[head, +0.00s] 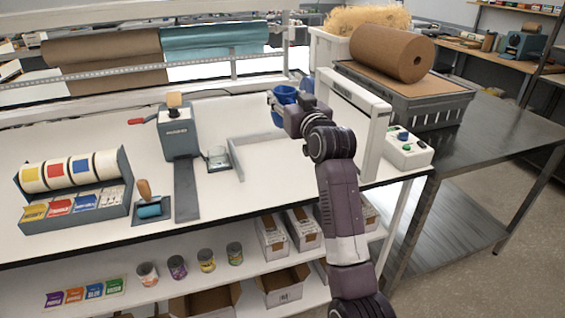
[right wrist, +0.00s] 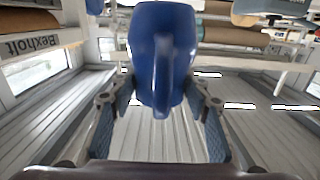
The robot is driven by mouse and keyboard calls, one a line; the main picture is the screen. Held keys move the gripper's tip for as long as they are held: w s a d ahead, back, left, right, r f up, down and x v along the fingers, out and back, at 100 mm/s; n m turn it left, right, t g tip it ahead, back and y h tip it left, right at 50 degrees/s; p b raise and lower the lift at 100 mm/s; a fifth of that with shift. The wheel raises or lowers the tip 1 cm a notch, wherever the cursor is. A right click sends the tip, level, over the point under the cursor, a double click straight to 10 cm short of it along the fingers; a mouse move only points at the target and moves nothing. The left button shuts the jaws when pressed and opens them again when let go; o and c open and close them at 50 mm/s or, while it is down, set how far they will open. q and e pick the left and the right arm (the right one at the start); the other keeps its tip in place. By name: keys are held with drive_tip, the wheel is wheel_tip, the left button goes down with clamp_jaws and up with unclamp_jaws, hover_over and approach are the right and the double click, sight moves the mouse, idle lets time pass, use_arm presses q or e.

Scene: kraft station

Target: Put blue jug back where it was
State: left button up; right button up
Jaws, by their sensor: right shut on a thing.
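The blue jug (head: 284,95) is near the far right part of the white bench, in front of my right gripper (head: 277,102). In the right wrist view the blue jug (right wrist: 162,50) stands between the two fingers of my right gripper (right wrist: 160,88), its handle facing the camera. The gripper is shut on it. The jug looks upright. My right wrist hides part of it in the head view, and I cannot tell whether its base touches the bench. My left gripper is in neither view.
A white upright panel (head: 352,110) stands right of my right wrist. A green-and-blue button box (head: 408,152) sits at the right edge. The bench front (head: 260,208) is clear.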

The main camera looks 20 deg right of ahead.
wheel_tip(320, 180, down, 17)
drive_tip(key=shift+f+p, duration=0.2)
drive_tip(key=shift+p, duration=0.45)
drive_tip(key=o, duration=1.7)
drive_tip(key=shift+s+f, duration=0.1)
drive_tip(key=shift+f, duration=0.05)
drive_tip(key=shift+c, duration=0.2)
drive_tip(key=s+b, duration=0.1)
drive_tip(key=s, duration=1.1)
drive_tip(key=shift+d, duration=0.25)
